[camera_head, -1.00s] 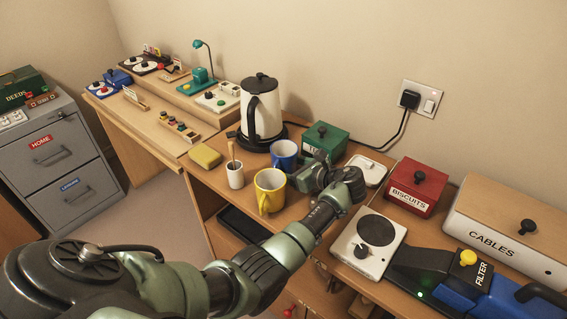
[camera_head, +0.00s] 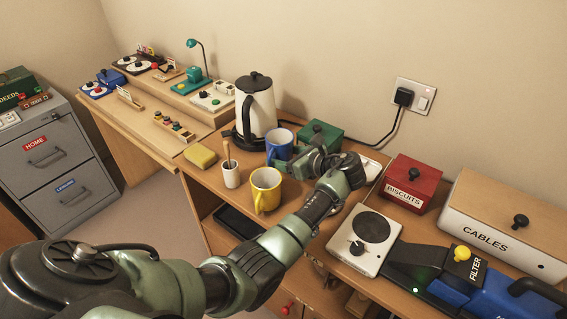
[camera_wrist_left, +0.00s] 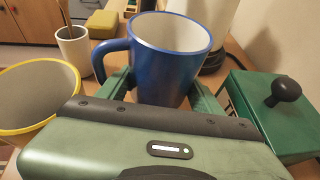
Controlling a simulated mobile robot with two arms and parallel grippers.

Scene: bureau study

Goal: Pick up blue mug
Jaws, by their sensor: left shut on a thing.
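The blue mug (camera_head: 279,144) is upright above the desk, near the kettle and the green box; it also shows in the left wrist view (camera_wrist_left: 166,62). My left gripper (camera_head: 298,158) reaches it from the right in the head view. In the left wrist view its two green fingers (camera_wrist_left: 160,90) are on either side of the mug's body, shut on it. The mug's handle points left in that view. The mug's lower part is hidden behind the gripper. My right gripper is not in view.
A yellow mug (camera_head: 265,191) stands close in front of the blue mug, and a white cup (camera_head: 231,175) stands to its left. The kettle (camera_head: 256,112) is behind. A green box (camera_head: 320,136) and a red biscuit box (camera_head: 411,186) are to the right.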

